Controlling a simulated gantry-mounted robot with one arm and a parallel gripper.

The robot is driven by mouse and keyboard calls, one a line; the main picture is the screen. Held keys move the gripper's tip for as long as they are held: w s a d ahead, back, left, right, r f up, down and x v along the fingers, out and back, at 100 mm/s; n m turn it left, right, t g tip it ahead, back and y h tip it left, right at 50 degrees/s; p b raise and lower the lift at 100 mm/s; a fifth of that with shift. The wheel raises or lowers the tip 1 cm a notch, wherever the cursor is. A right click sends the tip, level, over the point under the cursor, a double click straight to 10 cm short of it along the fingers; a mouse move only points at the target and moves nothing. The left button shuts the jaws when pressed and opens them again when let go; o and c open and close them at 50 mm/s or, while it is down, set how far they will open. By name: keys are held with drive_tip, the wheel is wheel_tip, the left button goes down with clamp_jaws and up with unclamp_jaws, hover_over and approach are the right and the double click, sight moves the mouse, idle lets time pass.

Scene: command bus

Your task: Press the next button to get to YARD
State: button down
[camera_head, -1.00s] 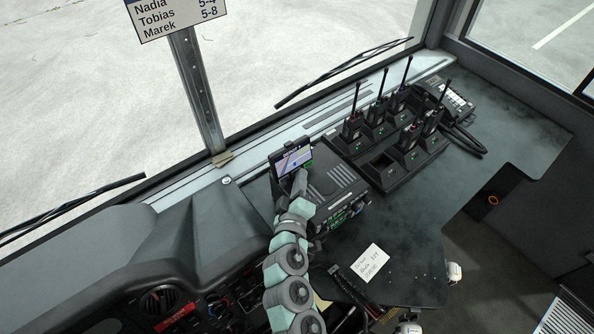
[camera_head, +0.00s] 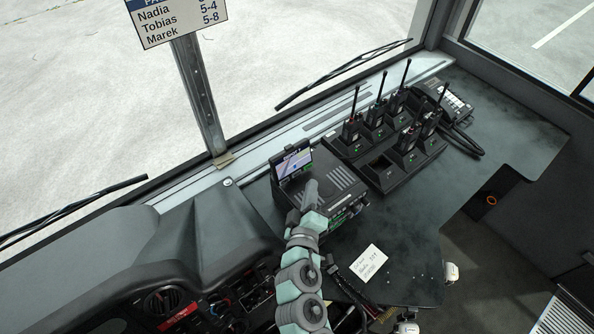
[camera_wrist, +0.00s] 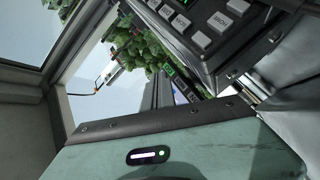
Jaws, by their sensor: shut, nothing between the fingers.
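A black radio unit (camera_head: 343,178) with a ribbed top sits on the dashboard. A small tilted display (camera_head: 292,162) stands at its back left corner; its text is too small to read. The unit's front has small keys and a green-lit strip (camera_head: 345,214), partly behind my arm. My gripper (camera_head: 310,188) is shut and empty, over the unit's left front part; I cannot tell whether it touches it. No YARD label is readable.
A charger rack (camera_head: 385,172) with several handheld radios stands to the right, with a desk phone (camera_head: 446,101) beyond. A handwritten note (camera_head: 369,262) lies in front of the unit. The steering-side dash (camera_head: 165,300) is at the lower left. The right side of the desk is clear.

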drive_tip(key=shift+s+d+r+p, duration=0.3)
drive_tip(key=shift+s+d+p, duration=0.05)
drive_tip(key=shift+s+d, duration=0.4)
drive_tip(key=shift+a, duration=0.1)
drive_tip(key=shift+w, duration=0.1)
idle(2.7)
